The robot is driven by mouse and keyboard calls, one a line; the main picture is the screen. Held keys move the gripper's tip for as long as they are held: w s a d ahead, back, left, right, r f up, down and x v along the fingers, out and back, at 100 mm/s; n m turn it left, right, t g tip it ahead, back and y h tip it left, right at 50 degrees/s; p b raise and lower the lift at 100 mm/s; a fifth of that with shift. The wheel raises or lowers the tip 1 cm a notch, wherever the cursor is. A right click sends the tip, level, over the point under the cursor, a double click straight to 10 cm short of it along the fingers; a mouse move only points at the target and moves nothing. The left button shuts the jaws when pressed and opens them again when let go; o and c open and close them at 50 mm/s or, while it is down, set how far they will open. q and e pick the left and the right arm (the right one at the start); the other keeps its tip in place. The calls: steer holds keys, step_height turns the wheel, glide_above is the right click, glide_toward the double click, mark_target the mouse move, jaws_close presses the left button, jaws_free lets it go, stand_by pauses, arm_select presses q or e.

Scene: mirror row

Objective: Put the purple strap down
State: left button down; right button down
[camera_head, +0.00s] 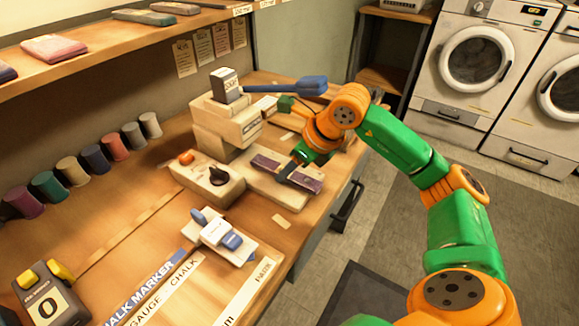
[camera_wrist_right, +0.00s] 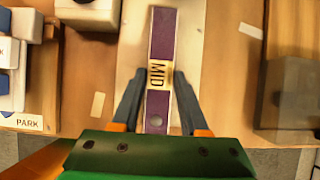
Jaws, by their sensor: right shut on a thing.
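The purple strap (camera_head: 303,181) is a flat bar with a pale band, which reads MID in the right wrist view (camera_wrist_right: 160,36). It lies lengthwise over the pale base plate (camera_head: 270,190) of the cream machine. Whether it touches the plate or hangs just above it, I cannot tell. My right gripper (camera_head: 290,167) is over the strap, with its fingers on either side of it below the MID band in the wrist view (camera_wrist_right: 158,88). It is shut on the strap and partly hides it in the head view. My left gripper is out of view.
A cream machine (camera_head: 228,128) with a blue-handled lever (camera_head: 285,90) stands behind. A control box with a black knob (camera_head: 215,178) and a small blue-and-white slider (camera_head: 222,235) sit left of the plate. Thread spools (camera_head: 95,158) line the wall. The bench edge is close at right.

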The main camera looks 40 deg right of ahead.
steer(key=shift+f, duration=0.1)
steer(key=shift+f, duration=0.15)
steer(key=shift+c, duration=2.1)
jaws_free()
steer(key=shift+r, duration=0.25)
steer(key=p+v, duration=0.1)
steer(key=v, duration=1.1)
